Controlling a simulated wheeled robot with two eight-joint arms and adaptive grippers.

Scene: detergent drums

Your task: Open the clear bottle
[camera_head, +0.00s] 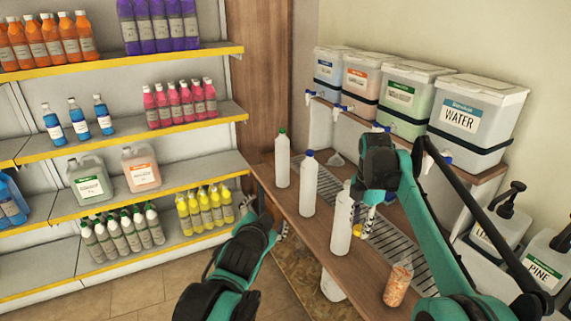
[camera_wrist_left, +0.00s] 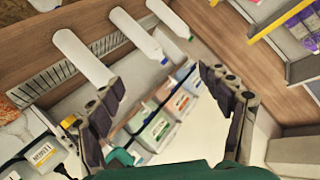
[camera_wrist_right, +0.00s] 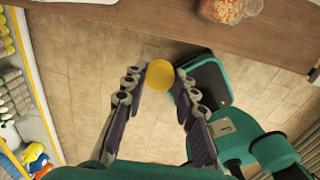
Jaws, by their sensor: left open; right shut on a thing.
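Three pale bottles stand upright in a row on the wooden counter. The others are a blue-capped bottle (camera_head: 308,188) and a green-capped bottle (camera_head: 282,165). My right gripper (camera_head: 358,215) is beside the nearest bottle, shut on a round yellow cap (camera_wrist_right: 160,76), which is apart from any bottle in the right wrist view. My left gripper (camera_head: 274,216) is open and empty, left of the bottles; its spread fingers show in the left wrist view (camera_wrist_left: 160,95).
A metal drain grate (camera_head: 392,238) runs along the counter (camera_head: 318,231). Several tapped drums, including one marked WATER (camera_head: 470,113), stand on a raised shelf behind. Stocked shelves (camera_head: 120,150) fill the left.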

